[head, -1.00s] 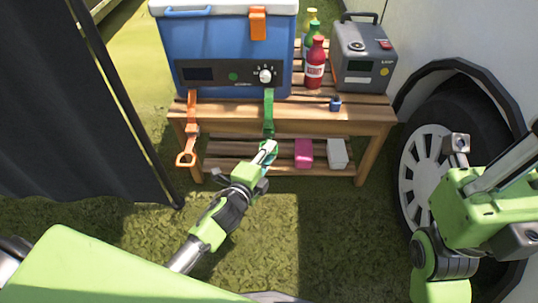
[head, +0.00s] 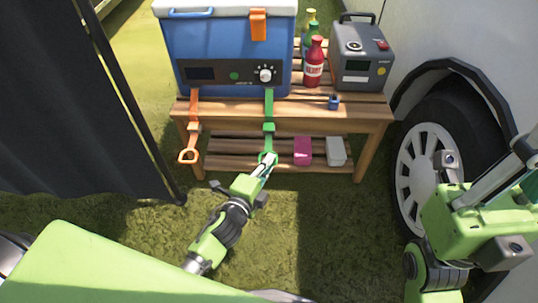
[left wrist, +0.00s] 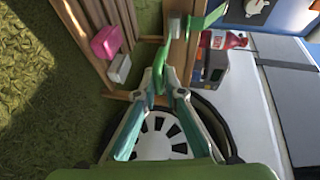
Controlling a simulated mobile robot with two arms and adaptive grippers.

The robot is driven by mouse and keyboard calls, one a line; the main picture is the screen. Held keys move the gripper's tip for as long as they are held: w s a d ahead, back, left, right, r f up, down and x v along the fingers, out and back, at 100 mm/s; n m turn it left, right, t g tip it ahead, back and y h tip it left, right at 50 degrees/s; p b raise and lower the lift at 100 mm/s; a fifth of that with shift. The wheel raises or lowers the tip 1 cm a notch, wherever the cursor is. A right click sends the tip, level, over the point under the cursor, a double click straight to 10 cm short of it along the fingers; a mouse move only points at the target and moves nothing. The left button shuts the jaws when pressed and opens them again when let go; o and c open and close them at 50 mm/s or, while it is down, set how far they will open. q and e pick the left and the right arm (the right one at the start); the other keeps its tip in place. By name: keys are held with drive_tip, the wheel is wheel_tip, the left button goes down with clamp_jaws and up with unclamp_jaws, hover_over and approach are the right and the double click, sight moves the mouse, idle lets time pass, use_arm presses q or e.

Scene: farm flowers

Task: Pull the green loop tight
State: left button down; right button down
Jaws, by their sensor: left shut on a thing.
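The green strap (head: 269,108) hangs from under the front of the blue cooler (head: 235,50), over the table's front edge, with a buckle partway down. The green loop (head: 266,157) is at its lower end. My left gripper (head: 266,166) is shut on the green loop, in front of the lower shelf. In the left wrist view the fingers (left wrist: 159,80) meet on the green loop (left wrist: 160,70). The fingertips partly hide the loop. My right gripper is not clearly visible; only part of my right arm shows at the right.
An orange strap with a loop (head: 190,140) hangs to the left on the wooden table (head: 330,117). Red bottle (head: 314,62), grey box (head: 362,58) and small blue item (head: 335,102) stand on top. Pink (head: 303,151) and white (head: 336,151) boxes sit below. A wheel (head: 425,165) is right.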

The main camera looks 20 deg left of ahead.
use_arm(q)
drive_tip(key=shift+s+d+f, duration=0.1)
drive_tip(key=shift+s+f, duration=0.15)
drive_tip(key=shift+f, duration=0.2)
drive_tip(key=c, duration=2.2)
unclamp_jaws()
drive_tip(key=shift+r, duration=0.1)
drive_tip(key=shift+w, duration=0.1)
drive_tip(key=shift+r, duration=0.1)
drive_tip(key=v, duration=1.2)
